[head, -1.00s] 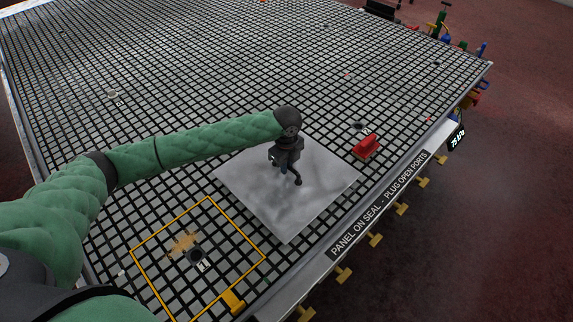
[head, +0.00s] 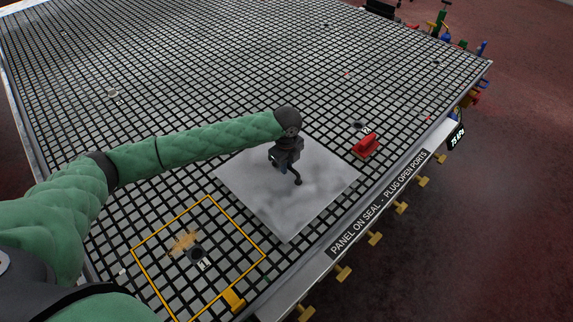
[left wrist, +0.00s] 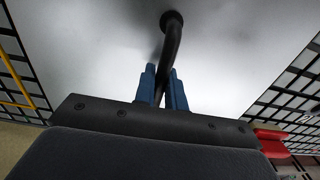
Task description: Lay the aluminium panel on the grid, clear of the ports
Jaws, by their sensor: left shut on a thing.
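The aluminium panel (head: 262,205) is a square silver sheet at the middle of the head view, over the black grid table (head: 200,90). My left gripper (head: 291,168) is above it, shut on the panel's dark handle (head: 297,180). In the left wrist view the blue fingers (left wrist: 163,88) close around the black handle bar (left wrist: 172,45), and the panel (left wrist: 90,40) fills most of the picture. I cannot tell whether the panel touches the grid. A port marked 1 (head: 196,254) lies uncovered inside the orange square outline. My right gripper is not seen.
A red block with a handle (head: 366,146) sits just right of the panel, near a port (head: 358,126). A yellow clip (head: 233,300) is at the orange outline's corner. The table's right edge carries a sign (head: 380,203) and several yellow handles. The far grid is mostly clear.

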